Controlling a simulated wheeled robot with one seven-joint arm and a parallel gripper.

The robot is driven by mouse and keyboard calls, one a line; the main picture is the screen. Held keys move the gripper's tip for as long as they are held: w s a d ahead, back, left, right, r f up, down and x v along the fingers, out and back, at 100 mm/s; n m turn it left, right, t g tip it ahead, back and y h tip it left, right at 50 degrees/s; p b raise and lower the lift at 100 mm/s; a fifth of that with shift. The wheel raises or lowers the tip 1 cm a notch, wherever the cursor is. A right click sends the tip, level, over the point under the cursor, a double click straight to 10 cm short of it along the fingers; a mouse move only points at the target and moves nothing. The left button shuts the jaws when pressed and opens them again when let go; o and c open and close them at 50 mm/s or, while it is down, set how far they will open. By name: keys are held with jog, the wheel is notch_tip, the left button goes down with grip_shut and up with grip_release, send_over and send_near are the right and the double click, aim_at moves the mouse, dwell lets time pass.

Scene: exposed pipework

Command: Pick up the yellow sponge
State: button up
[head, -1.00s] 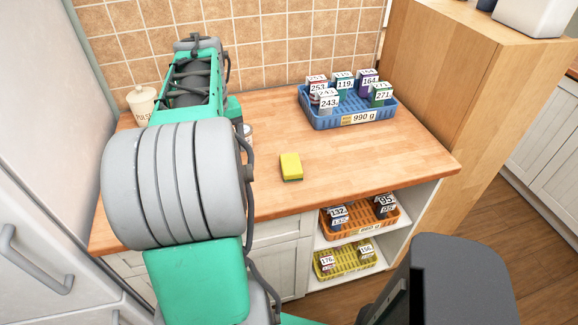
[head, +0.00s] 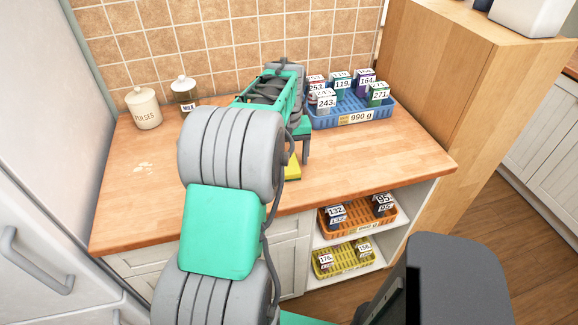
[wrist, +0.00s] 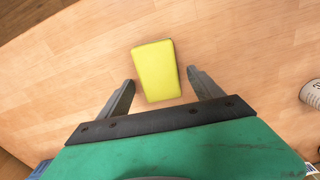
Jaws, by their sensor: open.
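The yellow sponge (wrist: 155,70) lies on the wooden counter in the wrist view, just beyond and between my fingertips. My gripper (wrist: 161,80) is open, with a finger to either side of the sponge's near end and nothing held. In the head view my arm covers most of the sponge (head: 293,169); only a yellow part shows below my gripper (head: 300,160). The height of the fingers above the counter is hard to tell.
A blue basket (head: 352,112) with several labelled boxes stands close behind and right of my gripper. Two lidded jars, one marked PULSES (head: 145,108), stand at the back left.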

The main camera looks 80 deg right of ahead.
aim_at(289, 160)
jog(key=shift+c, duration=0.4)
jog(key=c, duration=1.3)
jog(key=shift+r, duration=0.1)
jog(key=shift+r, duration=0.25)
notch_tip(289, 160, up, 2)
jog(key=shift+d+r, duration=0.1)
jog(key=shift+r, duration=0.15)
jog(key=w+a+r+b, duration=0.1)
jog(key=w+a+r, duration=0.1)
jog(key=a+r, duration=0.1)
jog(key=w+a+r, duration=0.2)
jog(key=a+r, duration=0.1)
jog(key=a, duration=0.2)
jog(key=w+a+r+b, duration=0.1)
jog(key=w+a+r, duration=0.1)
jog(key=a+r, duration=0.2)
jog(key=shift+w+a+b, duration=0.25)
jog(key=shift+a+b, duration=0.05)
jog(key=shift+b, duration=0.05)
